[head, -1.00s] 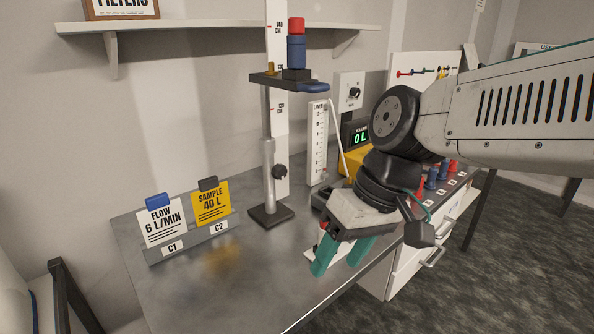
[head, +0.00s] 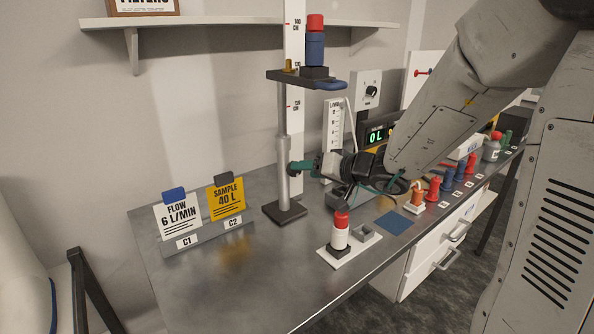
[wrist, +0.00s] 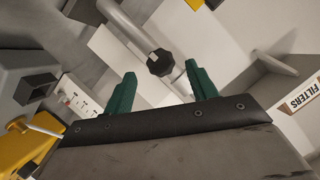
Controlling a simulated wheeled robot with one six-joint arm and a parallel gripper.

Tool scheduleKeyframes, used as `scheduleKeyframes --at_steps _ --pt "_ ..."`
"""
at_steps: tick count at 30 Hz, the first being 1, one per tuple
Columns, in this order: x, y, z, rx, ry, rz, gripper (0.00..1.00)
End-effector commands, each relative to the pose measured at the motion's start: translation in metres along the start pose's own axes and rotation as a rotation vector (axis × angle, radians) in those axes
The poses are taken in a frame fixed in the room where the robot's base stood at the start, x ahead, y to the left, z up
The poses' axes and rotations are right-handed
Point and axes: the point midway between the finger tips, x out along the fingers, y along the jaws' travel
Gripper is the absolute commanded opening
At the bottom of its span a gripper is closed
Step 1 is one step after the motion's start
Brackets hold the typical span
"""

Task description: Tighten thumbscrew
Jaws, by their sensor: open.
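The thumbscrew (wrist: 160,62) is a dark lobed knob on the side of the grey stand post. In the wrist view it lies between and just beyond the two green fingertips of my gripper (wrist: 159,74), apart from both. In the head view my gripper (head: 300,167) reaches from the right to the post (head: 283,155), with its fingers at the knob's height. My gripper is open and empty. The post stands upright on a dark base (head: 284,211) and carries a platform (head: 300,80) with a blue and red cylinder (head: 315,42).
A card holder (head: 209,240) with a white and a yellow card stands left of the post. A white plate (head: 349,250) with a red-topped white bottle (head: 340,232) lies in front. Several coloured pieces line the right. The front left bench is clear.

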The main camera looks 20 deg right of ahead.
Motion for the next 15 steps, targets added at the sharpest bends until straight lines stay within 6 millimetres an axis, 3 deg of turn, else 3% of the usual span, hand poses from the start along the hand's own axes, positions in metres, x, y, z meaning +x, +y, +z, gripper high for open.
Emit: scheduleKeyframes --at_steps 6,15 --pt "0.034 -0.001 0.000 0.000 -0.002 -0.003 0.57" --pt "0.048 -0.002 0.000 -0.001 -0.001 -0.002 0.57"
